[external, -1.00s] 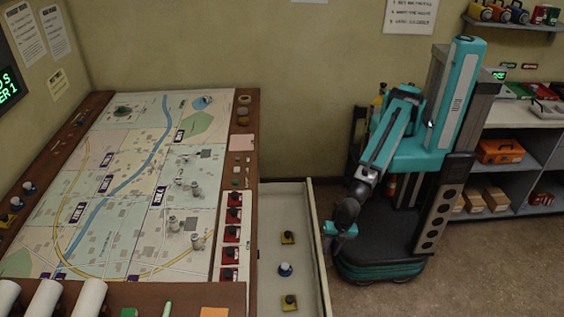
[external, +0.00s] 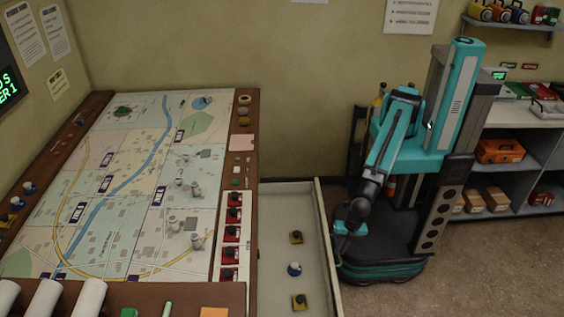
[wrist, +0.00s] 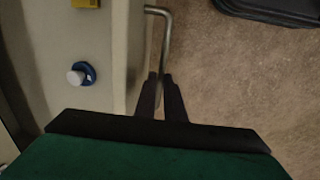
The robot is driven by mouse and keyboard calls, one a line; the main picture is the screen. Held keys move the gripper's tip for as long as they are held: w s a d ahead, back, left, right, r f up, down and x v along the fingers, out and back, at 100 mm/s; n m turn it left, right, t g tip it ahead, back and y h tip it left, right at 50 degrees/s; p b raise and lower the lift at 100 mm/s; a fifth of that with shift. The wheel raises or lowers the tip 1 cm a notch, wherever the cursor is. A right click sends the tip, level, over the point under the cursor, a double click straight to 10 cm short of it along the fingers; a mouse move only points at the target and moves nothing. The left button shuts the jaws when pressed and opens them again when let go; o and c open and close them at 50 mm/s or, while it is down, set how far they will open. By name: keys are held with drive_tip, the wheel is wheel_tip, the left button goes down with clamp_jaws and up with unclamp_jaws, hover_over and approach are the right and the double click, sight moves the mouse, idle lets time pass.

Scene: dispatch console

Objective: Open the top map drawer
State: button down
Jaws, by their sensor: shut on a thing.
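The top map drawer (external: 275,277) is pulled out from the right side of the map table, its inside showing from above. Two yellow-based dark pieces and a blue-and-white piece (external: 294,269) lie in it. In the wrist view the drawer's pale front panel (wrist: 112,60) carries a bent metal bar handle (wrist: 164,30). My gripper (wrist: 161,92) is shut on the handle, with one dark finger on each side of the bar. In the external view my gripper (external: 343,246) is at the drawer's outer front, small and partly hidden by my wrist.
The map table (external: 253,110) stands left of the drawer. Shelves (external: 520,180) with orange and brown boxes stand at the right. Bare floor (external: 475,270) lies to the right of my base.

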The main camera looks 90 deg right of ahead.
drive_tip(key=s+p, duration=0.2)
drive_tip(key=s, duration=0.3)
drive_tip(key=shift+s, duration=0.1)
drive_tip(key=c, duration=1.8)
unclamp_jaws()
drive_tip(key=shift+c, duration=0.2)
drive_tip(key=shift+r+p, duration=0.1)
drive_tip(key=shift+p, duration=0.3)
wheel_tip(320, 180, up, 7)
drive_tip(key=s+p, duration=0.1)
drive_tip(key=p, duration=0.7)
drive_tip(key=shift+s, duration=0.15)
drive_tip(key=shift+r, duration=0.1)
drive_tip(key=shift+f, duration=0.25)
